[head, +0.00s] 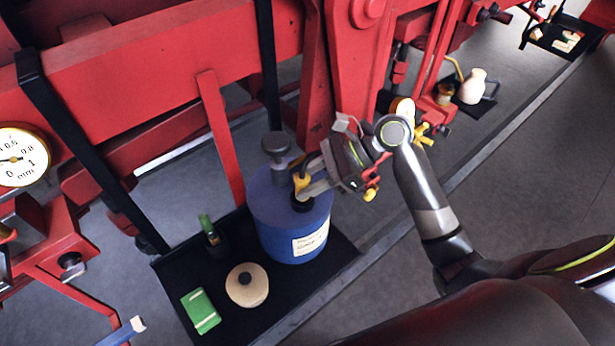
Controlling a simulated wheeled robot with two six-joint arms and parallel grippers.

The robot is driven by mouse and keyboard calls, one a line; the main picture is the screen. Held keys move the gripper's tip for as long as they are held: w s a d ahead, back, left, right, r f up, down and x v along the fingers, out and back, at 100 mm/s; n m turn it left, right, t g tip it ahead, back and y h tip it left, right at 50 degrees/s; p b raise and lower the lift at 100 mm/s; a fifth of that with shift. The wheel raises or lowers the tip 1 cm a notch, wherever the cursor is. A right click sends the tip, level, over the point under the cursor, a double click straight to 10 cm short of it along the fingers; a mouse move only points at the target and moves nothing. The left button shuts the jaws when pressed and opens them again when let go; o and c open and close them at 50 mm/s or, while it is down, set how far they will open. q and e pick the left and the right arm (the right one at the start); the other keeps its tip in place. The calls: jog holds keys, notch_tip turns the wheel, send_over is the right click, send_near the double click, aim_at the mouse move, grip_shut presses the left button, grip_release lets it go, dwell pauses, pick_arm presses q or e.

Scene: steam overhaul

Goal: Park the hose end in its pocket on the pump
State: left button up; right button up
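The pump is a blue cylinder (262,215) with a white label and a dark knob (276,146) above its top. A black round collar (302,203), which looks like the pocket, sits on the pump's top near its right side. A small yellow piece (300,182), apparently the hose end, stands just above or in this collar; I cannot tell how deep. My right gripper (308,183) reaches in from the right, with its fingers around the yellow piece, and appears shut on it. The hose itself is not clearly visible. My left gripper is not in view.
The pump stands on a black hanging tray (215,285) with a green block (201,311), a round cream tin (247,285) and a dark green-topped bottle (210,232). Red beams and a slanted red bar (220,135) stand close behind. A dial gauge (18,158) is at left.

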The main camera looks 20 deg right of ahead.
jog(key=o, duration=0.4)
jog(key=shift+d+r, duration=0.1)
jog(key=shift+d, duration=0.05)
jog(key=b+v, duration=0.3)
jog(key=v, duration=1.4)
jog(key=shift+b, duration=0.4)
